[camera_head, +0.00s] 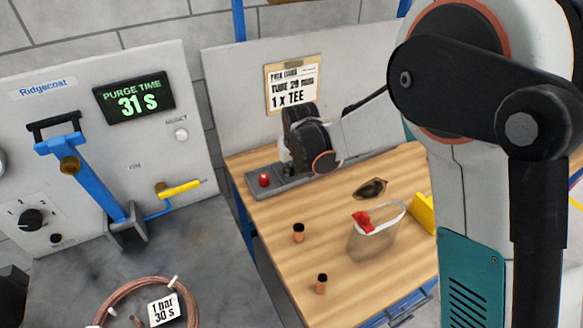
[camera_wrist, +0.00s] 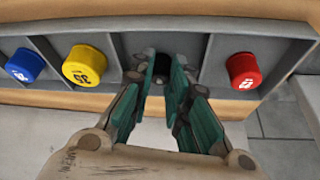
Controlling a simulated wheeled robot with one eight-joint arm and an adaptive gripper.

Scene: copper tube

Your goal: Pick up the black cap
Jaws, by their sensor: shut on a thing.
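The black cap (camera_wrist: 163,66) sits in the grey rack (camera_wrist: 210,70), between the yellow cap (camera_wrist: 84,66) and the red cap (camera_wrist: 243,70). Most of it is hidden by my fingers. My gripper (camera_wrist: 172,72) reaches over the rack with its teal-padded fingers on either side of the black cap, shut on it. In the head view, the wrist hides the fingers and most of the rack (camera_head: 249,191). I cannot tell whether the cap is still fully seated.
A blue cap (camera_wrist: 25,65) stands at the rack's left end in the wrist view. On the wooden bench (camera_head: 340,290) are two copper pieces (camera_head: 298,233), a clear bag (camera_head: 374,240) with a red part, and dark glasses (camera_head: 371,188). A back panel (camera_head: 235,100) rises behind the rack.

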